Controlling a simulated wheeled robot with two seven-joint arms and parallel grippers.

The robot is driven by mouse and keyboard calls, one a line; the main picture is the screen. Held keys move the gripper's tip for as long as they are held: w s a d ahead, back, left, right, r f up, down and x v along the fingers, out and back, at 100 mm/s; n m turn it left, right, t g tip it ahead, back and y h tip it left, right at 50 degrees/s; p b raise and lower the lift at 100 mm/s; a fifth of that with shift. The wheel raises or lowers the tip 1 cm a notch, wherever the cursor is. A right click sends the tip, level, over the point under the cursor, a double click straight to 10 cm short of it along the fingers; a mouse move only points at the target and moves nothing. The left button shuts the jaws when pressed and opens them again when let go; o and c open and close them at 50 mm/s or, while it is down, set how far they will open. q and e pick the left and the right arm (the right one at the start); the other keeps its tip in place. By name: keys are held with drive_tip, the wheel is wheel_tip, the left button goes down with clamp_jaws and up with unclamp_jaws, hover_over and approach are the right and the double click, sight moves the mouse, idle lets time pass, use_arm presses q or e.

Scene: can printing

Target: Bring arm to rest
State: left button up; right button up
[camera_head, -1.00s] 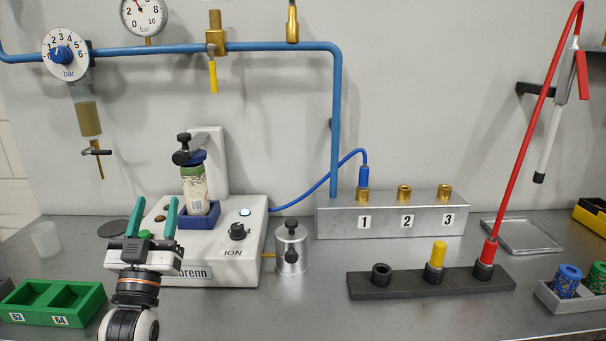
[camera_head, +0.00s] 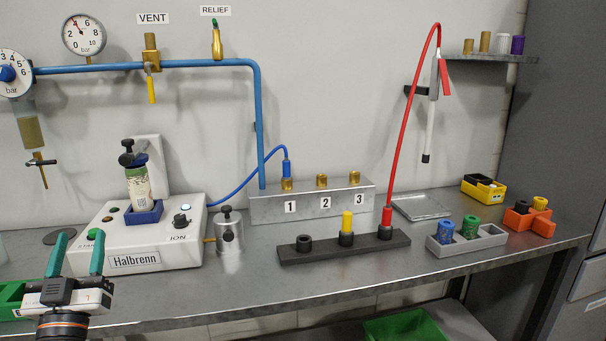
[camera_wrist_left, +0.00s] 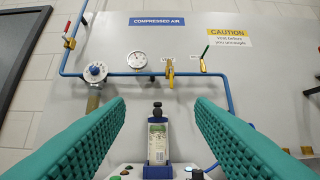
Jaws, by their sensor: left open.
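My left gripper (camera_head: 77,254) is in the lower left of the head view, in front of the white Halbrenn machine (camera_head: 184,226). Its two teal fingers are apart with nothing between them. In the left wrist view the fingers (camera_wrist_left: 158,135) stand wide on both sides, and the can (camera_wrist_left: 157,143) shows beyond them, clear of both. In the head view the can (camera_head: 138,187) stands upright in the blue holder (camera_head: 144,214) of the machine. My right gripper is not in view.
A green tray (camera_head: 10,295) is partly behind my left gripper. A metal cylinder (camera_head: 230,235), a numbered block (camera_head: 268,207) and a dark rack (camera_head: 330,249) stand to the right. A grey tray (camera_head: 468,241) and orange holder (camera_head: 527,222) are farther right. The front counter strip is clear.

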use_arm(q)
drive_tip(key=s+d+f+m+g+h, duration=0.15)
drive_tip(key=d+f+g, duration=0.3)
drive_tip(key=f, duration=0.75)
drive_tip(key=s+d+f+m+g+h, duration=0.1)
drive_tip(key=s+d+f+g+h, duration=0.4)
drive_tip(key=f, duration=0.7)
drive_tip(key=s+d+f+m+g, duration=0.1)
drive_tip(key=s+d+f+g, duration=0.2)
drive_tip(key=s+f+g, duration=0.5)
drive_tip(key=s+d+f+m+g, duration=0.1)
drive_tip(key=s+d+f+g, duration=0.3)
drive_tip(key=s, duration=0.6)
wheel_tip(320, 180, down, 24)
drive_tip(key=s+a+p, duration=0.1)
drive_tip(key=p, duration=0.1)
drive_tip(key=s+a+f+g+p, duration=0.1)
drive_tip(key=s+a+f+p, duration=0.1)
drive_tip(key=s+f, duration=1.3)
drive_tip(key=shift+s+a+g+y, duration=0.4)
drive_tip(key=shift+s+a, duration=0.2)
drive_tip(key=shift+s, duration=0.45)
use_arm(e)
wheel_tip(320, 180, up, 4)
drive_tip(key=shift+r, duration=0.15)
